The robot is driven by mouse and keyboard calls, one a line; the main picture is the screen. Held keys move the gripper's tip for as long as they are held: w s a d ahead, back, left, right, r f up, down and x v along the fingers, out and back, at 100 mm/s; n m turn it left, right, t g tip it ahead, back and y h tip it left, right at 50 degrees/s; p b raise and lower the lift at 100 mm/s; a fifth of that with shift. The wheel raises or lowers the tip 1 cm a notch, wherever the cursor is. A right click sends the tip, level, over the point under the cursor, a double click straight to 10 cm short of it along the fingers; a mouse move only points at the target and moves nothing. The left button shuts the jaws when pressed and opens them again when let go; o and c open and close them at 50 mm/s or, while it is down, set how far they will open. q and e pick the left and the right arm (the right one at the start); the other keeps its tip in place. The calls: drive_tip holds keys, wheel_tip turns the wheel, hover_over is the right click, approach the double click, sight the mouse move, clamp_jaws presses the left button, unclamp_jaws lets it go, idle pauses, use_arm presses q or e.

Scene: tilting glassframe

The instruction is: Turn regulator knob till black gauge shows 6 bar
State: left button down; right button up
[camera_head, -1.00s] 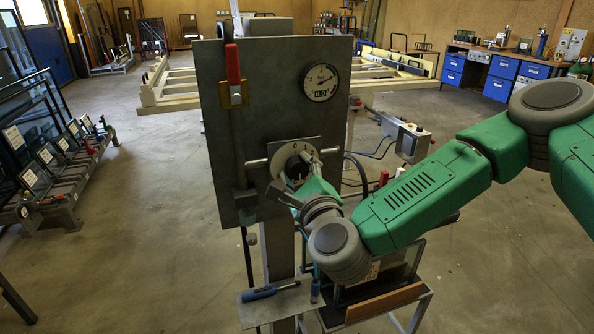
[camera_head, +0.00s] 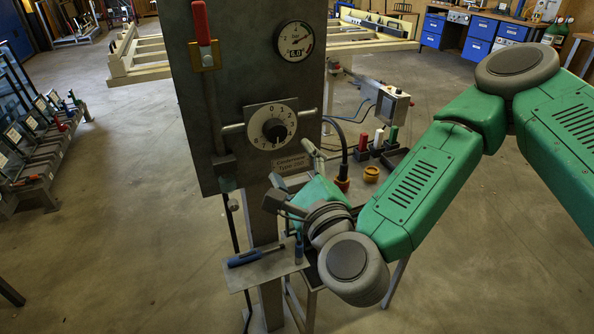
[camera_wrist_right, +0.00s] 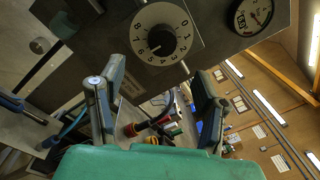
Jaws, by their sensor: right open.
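The regulator knob (camera_head: 274,130) is black and round, at the centre of a white numbered dial on a grey upright panel. It also shows in the wrist view (camera_wrist_right: 160,40), with nothing around it. The gauge (camera_head: 293,41) has a white face and dark rim, above and right of the knob. Its small readout looks like 6.0, though the digits are small. The gauge shows at the wrist view's upper right (camera_wrist_right: 252,14). My right gripper (camera_head: 290,178) is open and empty, below the knob and apart from it. Its two spread fingers show in the wrist view (camera_wrist_right: 156,80). My left gripper is out of view.
A red-handled lever (camera_head: 201,24) stands left of the gauge. A bar sticks out on both sides of the dial. A small shelf (camera_head: 262,268) with a blue-handled tool is below. A black hose (camera_head: 344,150) and coloured parts stand right of the panel.

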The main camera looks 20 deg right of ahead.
sight(278, 133)
drive_tip(key=shift+s+f, duration=0.1)
drive_tip(key=shift+s, duration=1)
drive_tip(key=s+a+f+n+g+y+p, duration=0.1)
drive_tip(key=s+a+n+y+p, duration=0.15)
drive_tip(key=n, duration=1.15)
drive_tip(key=w+d+r+n+p, duration=0.1)
drive_tip(key=d+r+n+p, duration=0.2)
drive_tip(key=n, duration=1.4)
drive_tip(key=shift+h, duration=0.35)
drive_tip(key=w, duration=0.4)
drive_tip(key=w+p, duration=0.1)
drive_tip(key=w, duration=0.7)
drive_tip(key=shift+w+a+f, duration=0.15)
drive_tip(key=shift+w+f, duration=0.1)
drive_tip(key=shift+w, duration=0.15)
